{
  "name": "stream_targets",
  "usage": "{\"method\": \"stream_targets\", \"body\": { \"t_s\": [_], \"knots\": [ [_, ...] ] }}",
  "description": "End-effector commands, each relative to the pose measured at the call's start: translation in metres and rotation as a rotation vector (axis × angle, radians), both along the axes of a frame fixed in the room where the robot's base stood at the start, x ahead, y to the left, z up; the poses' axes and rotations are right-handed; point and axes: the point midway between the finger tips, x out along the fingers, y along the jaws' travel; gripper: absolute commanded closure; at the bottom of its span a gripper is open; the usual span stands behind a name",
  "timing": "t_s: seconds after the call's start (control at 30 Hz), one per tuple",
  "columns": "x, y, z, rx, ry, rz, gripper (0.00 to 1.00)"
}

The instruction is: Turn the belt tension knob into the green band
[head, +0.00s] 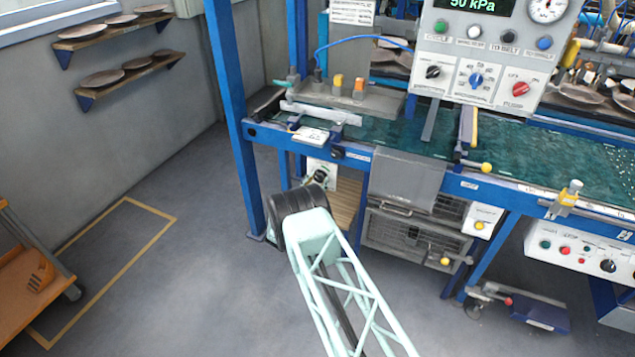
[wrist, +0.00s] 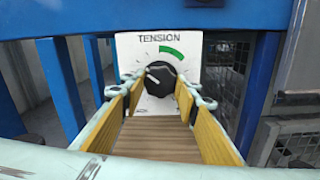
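The black belt tension knob (wrist: 160,78) sits on a white plate (wrist: 126,50) marked TENSION. Its white pointer line points to the left and slightly up. The green band (wrist: 173,52) is an arc above and right of the knob, and the pointer is outside it. My gripper (wrist: 159,92) is open, with yellow-padded fingers to the left and right of the knob; gaps show on both sides and I cannot tell how deep the tips reach. In the head view the white plate (head: 331,182) shows under the belt, partly hidden by my dark wrist.
Blue frame posts (wrist: 63,90) stand left of the plate, and a grey panel and wire mesh stand right of it. In the head view a wire-fronted box (head: 405,235) is on the right. The floor (head: 190,270) to the left is clear up to an orange cart (head: 30,275).

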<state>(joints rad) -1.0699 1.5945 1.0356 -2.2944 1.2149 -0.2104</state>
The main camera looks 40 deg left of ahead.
Motion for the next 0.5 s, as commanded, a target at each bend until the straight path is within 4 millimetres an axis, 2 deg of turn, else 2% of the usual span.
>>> {"method": "stream_targets", "body": {
  "t_s": [0.03, 0.1, 0.5],
  "knots": [
    [-0.0001, 0.0001, 0.0000, 0.000, 0.000, 0.000, 0.76],
    [-0.0001, 0.0000, 0.0000, 0.000, 0.000, 0.000, 0.82],
    [0.0000, 0.0002, -0.0004, 0.034, 0.010, 0.000, 0.83]
  ]
}}
